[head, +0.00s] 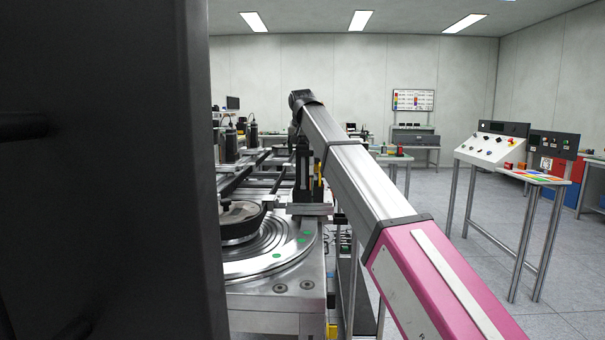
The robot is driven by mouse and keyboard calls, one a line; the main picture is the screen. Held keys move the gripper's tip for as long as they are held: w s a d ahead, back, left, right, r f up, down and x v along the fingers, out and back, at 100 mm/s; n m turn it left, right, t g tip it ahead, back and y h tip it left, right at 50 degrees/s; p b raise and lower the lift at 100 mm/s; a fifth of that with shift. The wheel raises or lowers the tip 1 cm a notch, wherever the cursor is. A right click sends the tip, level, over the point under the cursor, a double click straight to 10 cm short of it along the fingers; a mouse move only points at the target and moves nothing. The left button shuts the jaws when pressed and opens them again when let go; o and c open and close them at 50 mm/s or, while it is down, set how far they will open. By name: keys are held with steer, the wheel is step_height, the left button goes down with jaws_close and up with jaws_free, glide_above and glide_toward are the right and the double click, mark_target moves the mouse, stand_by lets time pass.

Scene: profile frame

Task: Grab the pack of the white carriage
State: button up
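I cannot make out a white carriage or its pack for certain in the head view. A long metal machine line stands at left centre, with a round ringed silver turntable (270,250) at its near end. A dark upright fixture (303,172) stands on a silver block (308,209) at the turntable's far right edge. A silver and pink beam (380,190) runs from the lower right up to a black end above the line. It looks like an arm link and covers part of the line. I see no gripper fingers.
A large dark surface close to the camera fills the left third. Dark rails (262,170) run back behind the turntable. A control desk (492,146) on thin legs stands at the right, beside a table with coloured pieces (535,175). The grey floor (445,265) between is largely clear.

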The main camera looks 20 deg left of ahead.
jaws_close()
steer(key=shift+r, duration=0.15)
steer(key=shift+r, duration=1.7)
steer(key=shift+s+a+r, duration=0.1)
steer(key=shift+r, duration=0.2)
steer(key=s+a+r, duration=0.5)
steer(key=s+r, duration=0.1)
steer(key=s, duration=0.4)
steer(key=shift+r, duration=0.4)
steer(key=shift+s, duration=0.1)
